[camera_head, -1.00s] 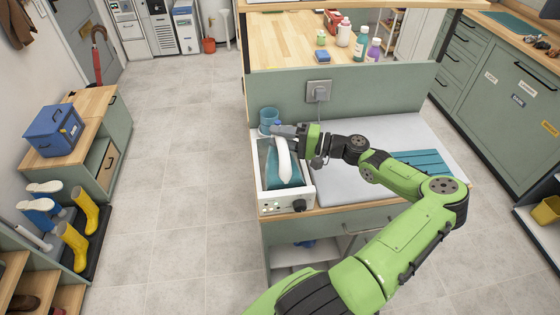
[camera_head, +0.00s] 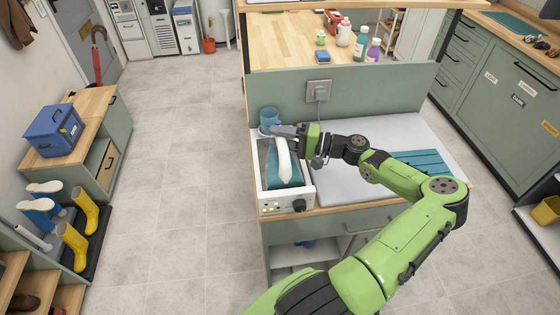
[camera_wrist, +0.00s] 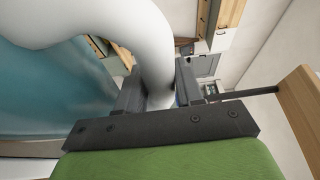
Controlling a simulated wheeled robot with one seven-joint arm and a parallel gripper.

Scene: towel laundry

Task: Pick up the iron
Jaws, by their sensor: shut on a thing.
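The iron (camera_head: 286,160), with a white handle and a teal body, rests in the white station (camera_head: 269,202) at the left end of the counter. My gripper (camera_head: 280,131) is at the far end of the iron, at the top of its handle. In the wrist view, the dark fingers of my gripper (camera_wrist: 160,92) stand on both sides of the white handle (camera_wrist: 146,32) and are shut on it. The teal body (camera_wrist: 45,90) fills the left of that view. The fingertips are partly hidden by the handle.
A blue cup (camera_head: 269,117) stands just behind the station, close to my gripper. A socket (camera_head: 319,90) with a plug is on the green panel behind. A teal folded cloth (camera_head: 425,163) lies on the pale board (camera_head: 338,186) to the right.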

